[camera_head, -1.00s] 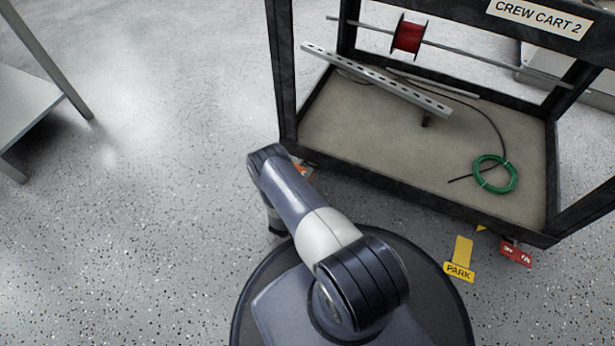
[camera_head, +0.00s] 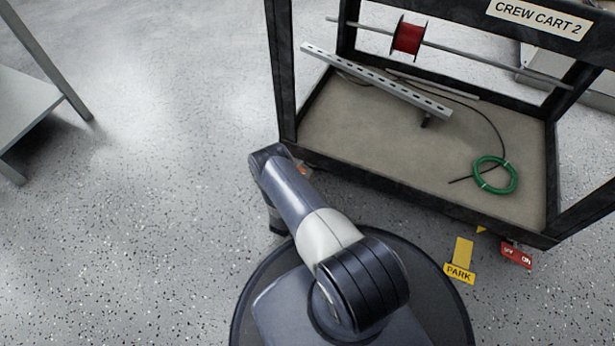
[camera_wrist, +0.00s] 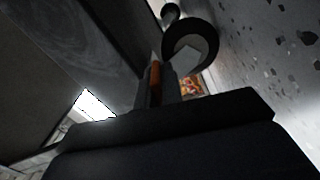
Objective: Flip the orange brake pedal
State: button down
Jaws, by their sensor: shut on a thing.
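The orange brake pedal (camera_wrist: 154,84) shows in the wrist view as a narrow strip between the fingers of my gripper (camera_wrist: 157,72). My gripper is shut on it, close beside a dark caster wheel (camera_wrist: 205,30). In the head view only a small orange patch (camera_head: 303,170) shows past my arm, under the cart's lower left corner. My gripper is hidden there behind my own arm. The pedal's full shape and its tilt cannot be told.
Crew cart 2 (camera_head: 400,197) stands directly beyond my arm, its frame close above my gripper. A yellow PARK pedal (camera_head: 461,262) and a red OFF/ON pedal (camera_head: 517,255) stick out at its lower right. Open floor (camera_head: 150,220) lies to the left.

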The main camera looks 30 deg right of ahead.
jog(key=n, duration=0.1)
jog(key=r+n, duration=0.1)
jog(key=n, duration=0.1)
jog(key=r+n, duration=0.1)
jog(key=n, duration=0.1)
jog(key=shift+w+a, duration=0.15)
jog(key=shift+a, duration=0.05)
jog(key=c, duration=1.6)
grip_release()
jog(key=shift+o, duration=0.2)
jog(key=p+v, duration=0.3)
jog(key=v, duration=0.7)
jog(key=shift+s+a, duration=0.25)
jog(key=shift+a, duration=0.05)
